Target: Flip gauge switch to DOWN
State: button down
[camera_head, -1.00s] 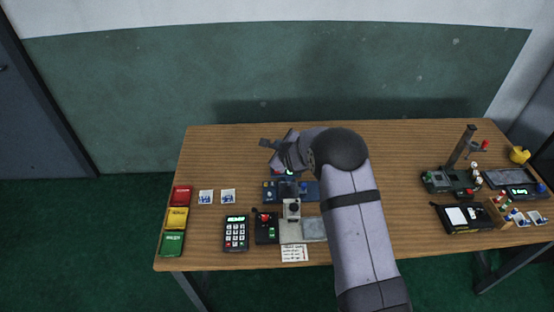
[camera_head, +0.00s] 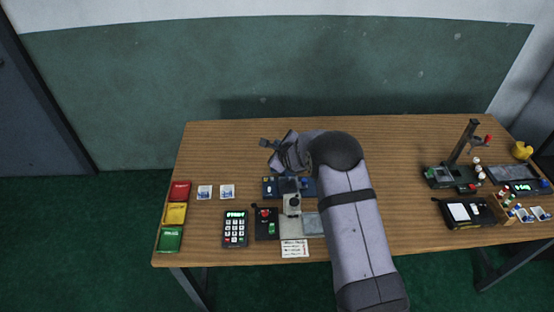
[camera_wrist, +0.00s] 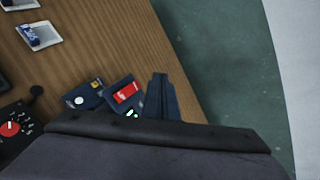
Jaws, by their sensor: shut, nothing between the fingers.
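A dark blue device (camera_head: 268,188) stands mid-table, partly hidden under my arm in the head view. In the wrist view it shows as a blue unit (camera_wrist: 112,88) with a red rectangular part (camera_wrist: 127,92) and small green lights, and a lower blue part (camera_wrist: 84,97) with a round white spot. I cannot tell for certain which part is the gauge switch or how it is set. My gripper (camera_wrist: 160,78) shows its fingers shut and empty, just right of the red part; contact is unclear. In the head view its fingertips are hard to make out.
In front stand a black box with a red dial (camera_head: 264,213), a keypad (camera_head: 235,228), a pale unit (camera_head: 291,226) and a grey pad (camera_head: 314,224). Red, yellow and green packets (camera_head: 175,214) line the left edge. The table's back strip is clear.

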jog(key=shift+w+f+b, duration=0.2)
jog(key=shift+f+b, duration=0.35)
jog(key=shift+f, duration=0.25)
jog(key=shift+w+f+b, duration=0.15)
jog(key=shift+f+b, duration=0.45)
jog(key=shift+f, duration=0.25)
jog(key=shift+w+f+b, duration=0.2)
jog(key=shift+f+b, duration=0.35)
jog(key=shift+f, duration=0.25)
jog(key=shift+f, duration=0.15)
jog(key=shift+f+b, duration=0.3)
jog(key=shift+b, duration=0.2)
jog(key=shift+w+f+b, duration=0.15)
jog(key=shift+f+b, duration=0.35)
jog(key=shift+f, duration=0.05)
dwell(0.9)
jog(key=shift+r, duration=0.25)
jog(key=shift+r+p, duration=0.7)
jog(key=shift+r, duration=0.1)
jog(key=shift+r, duration=0.1)
jog(key=shift+s+r+p, duration=0.2)
jog(key=shift+r+p, duration=0.4)
jog(key=shift+r, duration=0.2)
jog(key=shift+s+r+p, duration=0.25)
jog(key=shift+r+p, duration=0.3)
jog(key=shift+r, duration=0.2)
jog(key=shift+s+r+p, duration=0.2)
jog(key=shift+r+p, duration=0.4)
jog(key=shift+r, duration=0.2)
